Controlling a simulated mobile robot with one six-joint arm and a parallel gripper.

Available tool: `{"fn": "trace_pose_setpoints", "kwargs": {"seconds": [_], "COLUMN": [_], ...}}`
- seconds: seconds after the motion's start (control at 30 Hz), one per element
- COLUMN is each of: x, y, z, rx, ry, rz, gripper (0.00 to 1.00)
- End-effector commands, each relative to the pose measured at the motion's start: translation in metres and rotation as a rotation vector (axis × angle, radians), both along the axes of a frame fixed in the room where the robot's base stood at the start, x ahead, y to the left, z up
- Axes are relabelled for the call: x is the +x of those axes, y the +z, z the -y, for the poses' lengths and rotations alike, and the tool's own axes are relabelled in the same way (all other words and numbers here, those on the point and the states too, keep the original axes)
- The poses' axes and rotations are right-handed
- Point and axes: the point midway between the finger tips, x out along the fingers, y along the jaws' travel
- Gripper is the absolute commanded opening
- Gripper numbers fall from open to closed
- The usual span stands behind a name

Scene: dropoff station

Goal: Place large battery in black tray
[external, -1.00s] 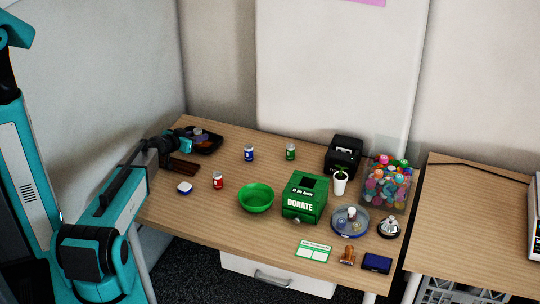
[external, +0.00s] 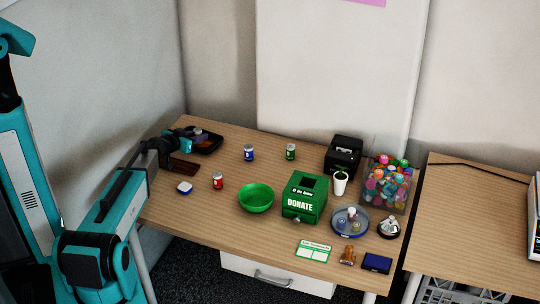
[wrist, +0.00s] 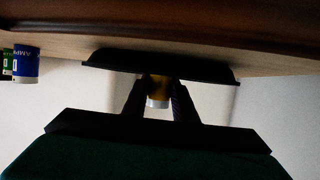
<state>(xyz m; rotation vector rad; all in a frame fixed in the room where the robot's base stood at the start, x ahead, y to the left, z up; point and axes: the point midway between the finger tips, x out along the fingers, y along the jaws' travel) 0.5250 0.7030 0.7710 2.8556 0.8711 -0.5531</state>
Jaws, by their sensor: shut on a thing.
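The black tray (external: 212,147) lies at the back left corner of the table. It also shows in the wrist view (wrist: 105,60) as a dark flat shape just beyond my fingers. My gripper (external: 184,138) is at the left side of the tray in the external view. In the wrist view, my gripper (wrist: 160,92) is shut on the battery (wrist: 158,99), which has a yellow body and a pale silver end. The battery overlaps the tray's edge in that view; I cannot tell whether it touches the tray. In the external view my gripper mostly hides it.
A white-blue item (external: 184,188), a red can (external: 217,180), a blue can (external: 249,153) and a green can (external: 291,152) stand nearby. A green bowl (external: 256,197) and donation box (external: 304,197) are farther right.

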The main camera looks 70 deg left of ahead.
Motion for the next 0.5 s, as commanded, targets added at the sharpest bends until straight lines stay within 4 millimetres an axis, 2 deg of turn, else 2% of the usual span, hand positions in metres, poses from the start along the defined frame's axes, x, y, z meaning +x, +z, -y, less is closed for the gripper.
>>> {"fn": "trace_pose_setpoints", "kwargs": {"seconds": [0.03,0.07,0.1,0.2,0.5], "x": [-0.0018,-0.0018,-0.0019,-0.0019,-0.002], "y": [-0.0154,-0.0154,-0.0158,-0.0159,-0.016], "z": [0.0041,0.0041,0.0042,0.0042,0.0041], "rx": [-0.014,-0.014,-0.015,-0.015,-0.014], "ry": [-0.003,-0.003,-0.004,-0.004,-0.004], "rz": [-0.009,-0.009,-0.009,-0.009,-0.01], "gripper": [0.0,0.0,0.3,0.44,0.44]}}
